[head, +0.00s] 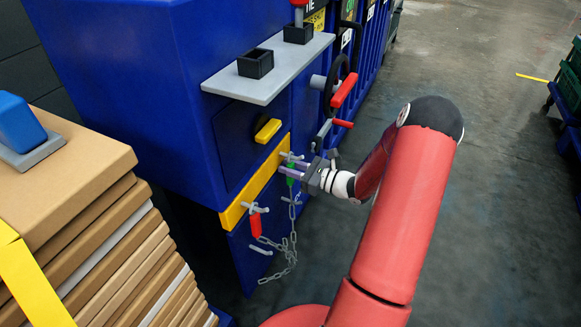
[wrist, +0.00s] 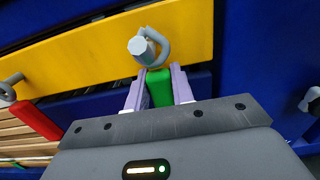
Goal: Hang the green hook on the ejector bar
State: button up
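The green hook (wrist: 160,88) has a green handle between my gripper's two purple fingers in the wrist view, with both fingers against it. Its grey curved end rises above the handle and bends around the right side of a grey peg on the yellow ejector bar (wrist: 85,50). I cannot tell how deeply it sits on the peg. In the head view the green handle (head: 291,180) shows just below the bar's (head: 262,182) right end, with my gripper (head: 290,170) at it from the right.
A red hook (head: 256,224) hangs at the bar's left peg. A chain (head: 290,250) dangles below. A grey shelf (head: 268,68) and a red-handled wheel (head: 344,91) are above on the blue machine (head: 150,70). Stacked cardboard (head: 75,180) stands left; floor at right is open.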

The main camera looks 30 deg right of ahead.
jog(key=o, duration=0.5)
jog(key=v, duration=1.2)
jog(key=s+a+r+n+g+h, duration=0.1)
jog(key=s+a+r+n+g, duration=0.25)
jog(key=a+n+g, duration=0.45)
jog(key=s+a+r+n+g, duration=0.2)
jog(key=a+r+n+g, duration=0.3)
jog(key=a, duration=0.5)
jog(key=s+a+r+n+t+h, duration=0.4)
jog(key=s+r+n+h, duration=0.6)
jog(key=n, duration=0.5)
jog(key=s, duration=0.2)
jog(key=shift+s+a+r, duration=0.15)
jog(key=shift+s+r, duration=0.15)
jog(key=shift+r, duration=0.05)
